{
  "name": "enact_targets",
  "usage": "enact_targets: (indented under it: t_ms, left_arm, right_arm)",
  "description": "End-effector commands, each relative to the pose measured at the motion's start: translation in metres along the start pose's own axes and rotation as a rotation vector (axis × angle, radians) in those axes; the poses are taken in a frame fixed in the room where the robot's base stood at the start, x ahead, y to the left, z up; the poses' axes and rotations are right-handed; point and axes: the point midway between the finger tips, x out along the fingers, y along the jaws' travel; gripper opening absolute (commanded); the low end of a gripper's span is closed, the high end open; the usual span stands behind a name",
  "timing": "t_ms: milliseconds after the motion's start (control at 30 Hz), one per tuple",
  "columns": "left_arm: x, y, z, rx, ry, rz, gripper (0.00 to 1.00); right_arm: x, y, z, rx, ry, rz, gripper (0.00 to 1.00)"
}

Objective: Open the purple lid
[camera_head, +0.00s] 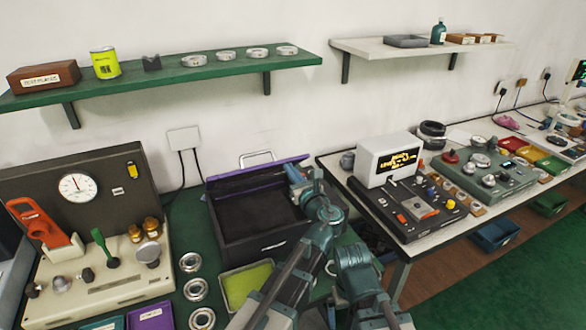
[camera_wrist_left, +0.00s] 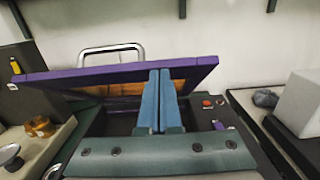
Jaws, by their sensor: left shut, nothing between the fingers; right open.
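The purple lid (camera_head: 262,169) belongs to a dark box (camera_head: 255,245) on the green table. The lid is raised and tilted, and the dark inside of the box shows. In the left wrist view the lid (camera_wrist_left: 90,76) has a metal handle behind it, and part of its underside shows. My left gripper (camera_head: 293,173) is at the lid's right part. Its two blue fingers (camera_wrist_left: 160,75) are shut together, empty, and overlap the lid's front edge; I cannot tell whether they touch it. My right gripper (camera_head: 354,257) is open, lower and to the right, apart from the lid; its fingertips are hard to see.
A gauge case (camera_head: 75,187) stands left of the box. Bearing rings (camera_head: 195,289) and a green-lined tray (camera_head: 245,285) lie in front. A white display unit (camera_head: 388,160) and control panels are on the right table. A green shelf (camera_head: 160,75) is above.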

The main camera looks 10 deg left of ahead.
Motion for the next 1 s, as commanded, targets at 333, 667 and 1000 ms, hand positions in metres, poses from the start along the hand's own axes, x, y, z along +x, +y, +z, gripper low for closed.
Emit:
enact_targets:
  t_ms: [333, 667, 1000]
  left_arm:
    - [0.042, -0.001, 0.054, -0.001, 0.182, 0.003, 0.00]
    - [0.088, -0.001, 0.085, -0.002, 0.365, 0.004, 0.00]
    - [0.145, -0.002, 0.109, -0.001, 0.567, 0.004, 0.00]
  right_arm:
    - [-0.095, 0.009, 0.006, 0.000, 0.000, 0.000, 1.00]
    - [-0.166, 0.016, 0.010, -0.002, 0.000, 0.000, 1.00]
    - [-0.232, 0.022, 0.014, 0.010, 0.000, -0.002, 1.00]
